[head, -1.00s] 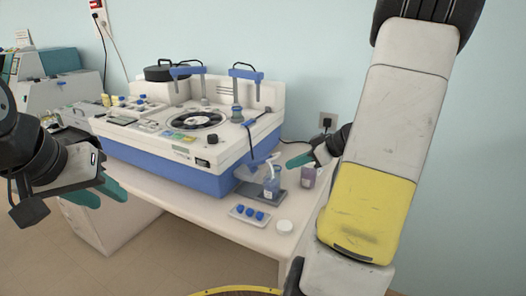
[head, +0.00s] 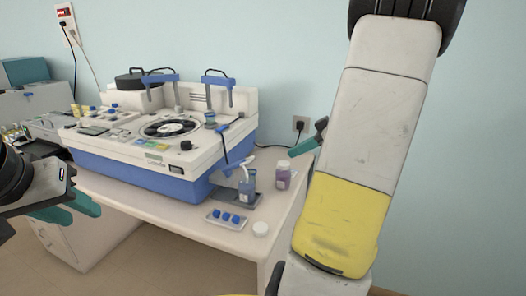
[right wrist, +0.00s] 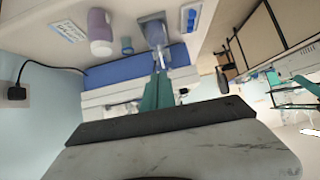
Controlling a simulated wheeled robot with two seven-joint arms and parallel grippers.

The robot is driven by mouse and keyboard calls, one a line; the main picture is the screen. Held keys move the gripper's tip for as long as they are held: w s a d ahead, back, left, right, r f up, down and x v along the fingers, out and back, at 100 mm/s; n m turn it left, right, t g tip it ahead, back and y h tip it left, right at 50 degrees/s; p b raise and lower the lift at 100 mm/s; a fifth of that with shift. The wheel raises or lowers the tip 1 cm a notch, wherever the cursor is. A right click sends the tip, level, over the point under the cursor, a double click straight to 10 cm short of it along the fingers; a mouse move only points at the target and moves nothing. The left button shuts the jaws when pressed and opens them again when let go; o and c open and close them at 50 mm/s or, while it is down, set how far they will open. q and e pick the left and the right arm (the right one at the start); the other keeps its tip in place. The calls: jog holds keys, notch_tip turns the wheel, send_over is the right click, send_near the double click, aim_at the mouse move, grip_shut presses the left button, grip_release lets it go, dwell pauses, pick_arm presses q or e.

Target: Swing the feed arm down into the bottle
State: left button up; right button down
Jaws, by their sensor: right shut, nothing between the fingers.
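The bottle (head: 249,190), clear with bluish contents and a pale label, stands on a dark grey base by the front right of the staining machine. In the right wrist view the bottle (right wrist: 155,32) appears just beyond my fingertips. My right gripper (head: 304,146), green-fingered, is shut and empty, above and right of the bottle, partly hidden by my arm. It also shows in the right wrist view (right wrist: 160,78). My left gripper (head: 78,207) is open and empty at the left.
The staining machine (head: 120,165) fills the table's middle. A purple bottle (head: 283,178), a white cap (head: 260,229) and a tray (head: 226,225) with blue caps stand near the bottle. The table's right edge is close.

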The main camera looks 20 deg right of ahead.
notch_tip(320, 180, up, 12)
jog(key=m+g+h, duration=0.7)
jog(key=m+g, duration=0.1)
jog(key=m, duration=1)
send_over(252, 158)
jog(key=f, duration=1.4)
jog(key=shift+w, duration=0.2)
jog(key=shift+d, duration=0.1)
